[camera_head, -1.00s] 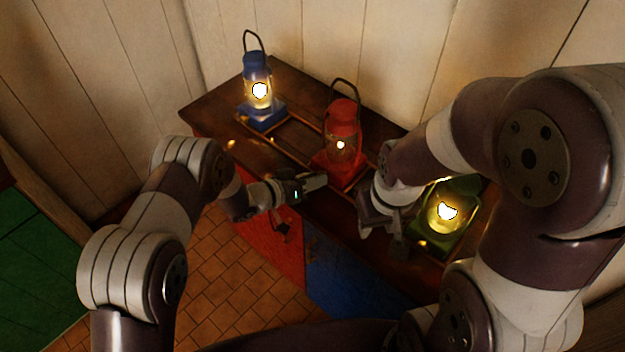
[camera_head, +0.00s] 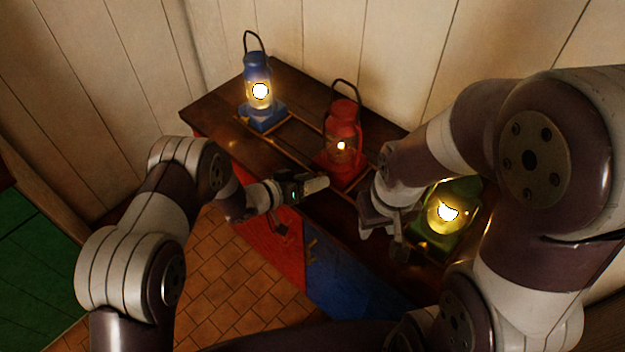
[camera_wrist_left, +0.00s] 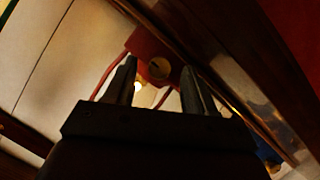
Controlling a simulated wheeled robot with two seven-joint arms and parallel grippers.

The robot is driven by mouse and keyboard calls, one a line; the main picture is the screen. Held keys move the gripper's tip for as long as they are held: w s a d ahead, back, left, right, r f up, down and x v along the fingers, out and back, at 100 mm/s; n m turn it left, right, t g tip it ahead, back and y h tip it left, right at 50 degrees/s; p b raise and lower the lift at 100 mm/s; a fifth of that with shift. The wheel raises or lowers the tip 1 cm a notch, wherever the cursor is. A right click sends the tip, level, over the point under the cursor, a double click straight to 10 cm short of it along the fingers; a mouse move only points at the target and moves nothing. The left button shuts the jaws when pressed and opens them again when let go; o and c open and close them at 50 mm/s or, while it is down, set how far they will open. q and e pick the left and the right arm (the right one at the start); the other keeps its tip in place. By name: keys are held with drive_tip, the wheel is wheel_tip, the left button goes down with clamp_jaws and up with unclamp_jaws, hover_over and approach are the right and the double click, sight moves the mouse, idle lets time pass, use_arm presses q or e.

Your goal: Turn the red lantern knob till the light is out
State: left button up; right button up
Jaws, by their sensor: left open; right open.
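The red lantern (camera_head: 343,138) stands upright on the dark cabinet top, in the middle of three lanterns. Its small flame is lit, with a smaller glow than the other two. In the left wrist view its red base (camera_wrist_left: 150,47) carries a round brass-coloured knob (camera_wrist_left: 159,68). My left gripper (camera_head: 325,184) is open in front of the base. In the wrist view its fingers lie on either side of the knob, with a gap showing to each side; I cannot tell how deep they reach. My right gripper (camera_head: 384,232) is open and empty, right of the red lantern.
A lit blue lantern (camera_head: 257,77) stands at the back left of the cabinet top (camera_head: 205,110). A lit green lantern (camera_head: 452,205) stands at the right, partly behind my right arm. Plank walls close off the back. The tiled floor in front is open.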

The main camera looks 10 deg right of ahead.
use_arm(q)
drive_tip(key=v, duration=1.2)
drive_tip(key=shift+b, duration=0.35)
drive_tip(key=shift+s, duration=0.1)
